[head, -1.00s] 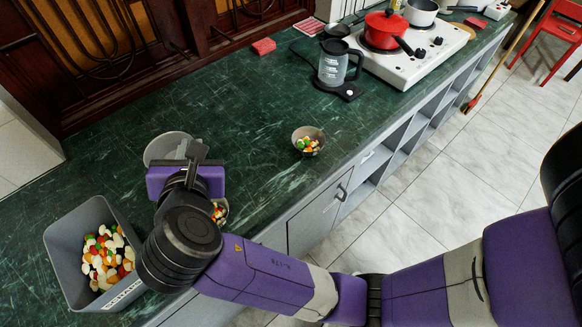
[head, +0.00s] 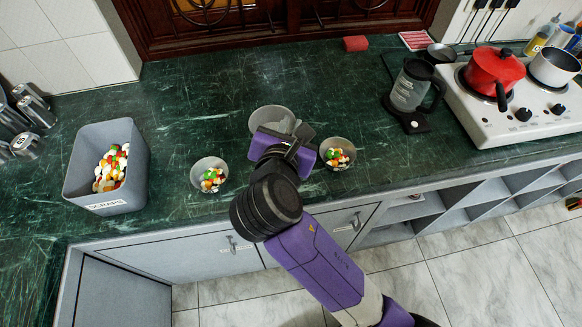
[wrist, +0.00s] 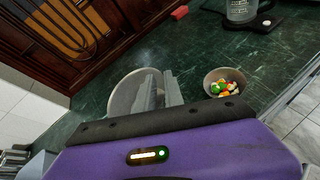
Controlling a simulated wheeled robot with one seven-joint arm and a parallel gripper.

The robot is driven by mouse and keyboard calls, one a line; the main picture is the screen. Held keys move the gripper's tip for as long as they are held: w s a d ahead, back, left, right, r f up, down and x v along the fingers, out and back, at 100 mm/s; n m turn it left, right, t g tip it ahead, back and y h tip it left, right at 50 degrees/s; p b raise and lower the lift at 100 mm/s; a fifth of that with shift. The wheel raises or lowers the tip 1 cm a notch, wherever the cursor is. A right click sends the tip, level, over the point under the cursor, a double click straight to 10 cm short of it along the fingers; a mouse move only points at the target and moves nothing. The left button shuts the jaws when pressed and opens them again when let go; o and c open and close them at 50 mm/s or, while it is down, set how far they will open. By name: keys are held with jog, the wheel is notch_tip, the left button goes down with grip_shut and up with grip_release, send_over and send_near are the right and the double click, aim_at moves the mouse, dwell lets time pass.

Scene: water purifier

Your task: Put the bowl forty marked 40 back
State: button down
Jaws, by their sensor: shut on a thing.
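A grey, empty-looking bowl (head: 268,118) is just beyond my gripper (head: 292,132) in the head view. My gripper is shut on its near right rim, as the wrist view also shows with the bowl (wrist: 128,90) left of the fingers (wrist: 160,90). No mark 40 is readable on it. I cannot tell whether its base touches the counter. Two smaller bowls hold colourful pieces: one left of my gripper (head: 209,175) and one right of it (head: 338,154). The right one also shows in the wrist view (wrist: 222,82).
A grey bin labelled SCRAPS (head: 116,206), holding colourful pieces, stands on the left of the green counter (head: 200,110). A dark jug (head: 412,88) and a white stove (head: 490,125) with a red pot (head: 494,70) stand at the right. Counter behind the bowls is clear.

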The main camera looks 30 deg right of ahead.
notch_tip(320, 180, down, 16)
jog(key=shift+r+b, duration=0.1)
jog(key=shift+b, duration=0.5)
jog(key=c, duration=1.4)
grip_release()
jog(key=shift+c, duration=0.2)
jog(key=v, duration=1.2)
